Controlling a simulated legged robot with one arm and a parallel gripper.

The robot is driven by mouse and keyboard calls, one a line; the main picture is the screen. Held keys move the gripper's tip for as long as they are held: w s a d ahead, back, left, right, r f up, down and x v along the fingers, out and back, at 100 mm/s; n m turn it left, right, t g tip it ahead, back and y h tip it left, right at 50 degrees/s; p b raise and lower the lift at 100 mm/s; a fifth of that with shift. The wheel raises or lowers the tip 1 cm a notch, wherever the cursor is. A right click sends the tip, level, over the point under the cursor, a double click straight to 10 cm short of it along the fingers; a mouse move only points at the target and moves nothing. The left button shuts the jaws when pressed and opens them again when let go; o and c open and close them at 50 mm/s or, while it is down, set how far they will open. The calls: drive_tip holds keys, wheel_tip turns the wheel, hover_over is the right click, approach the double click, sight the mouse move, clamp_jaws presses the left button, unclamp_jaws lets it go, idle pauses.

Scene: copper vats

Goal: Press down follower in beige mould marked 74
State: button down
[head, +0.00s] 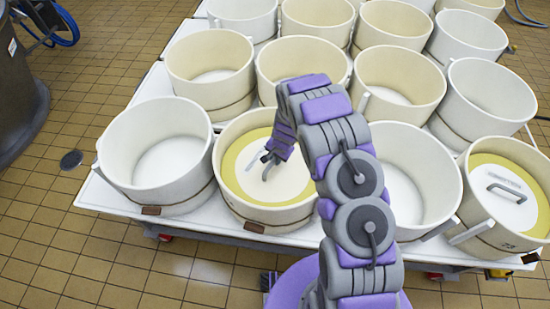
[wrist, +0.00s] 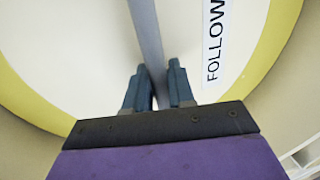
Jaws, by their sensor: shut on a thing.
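A beige mould (head: 262,216) stands at the front middle of the table. A white round follower (head: 283,187) sits inside it, with a yellow ring around its edge. My gripper (head: 268,161) reaches down into this mould and is shut on the follower's grey handle, which runs between the fingers in the wrist view (wrist: 147,40). A label (wrist: 215,35) on the follower reads "FOLLOW", the rest cut off. No number is legible on this mould. A second mould (head: 490,235) at the right holds another follower (head: 508,190) with a grey handle; its small front marking is hard to read.
Several empty beige moulds stand close around, including one at the left (head: 160,190) and one just right of my arm (head: 425,210). They stand on a white table (head: 100,197). A dark vat (head: 15,90) is at the far left. Tiled floor is clear in front.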

drive_tip(key=shift+s+d+f, duration=0.15)
drive_tip(key=shift+s+f, duration=0.1)
drive_tip(key=shift+s, duration=0.05)
idle(0.4)
drive_tip(key=c, duration=1.4)
unclamp_jaws()
drive_tip(key=o, duration=0.3)
drive_tip(key=shift+w, duration=0.2)
drive_tip(key=shift+o, duration=1.1)
drive_tip(key=shift+r, duration=0.2)
drive_tip(key=shift+w, duration=0.1)
wheel_tip(320, 180, up, 17)
drive_tip(key=s+d+p, duration=0.1)
drive_tip(key=d+p, duration=0.1)
drive_tip(key=p, duration=0.1)
drive_tip(key=shift+s+d, duration=0.35)
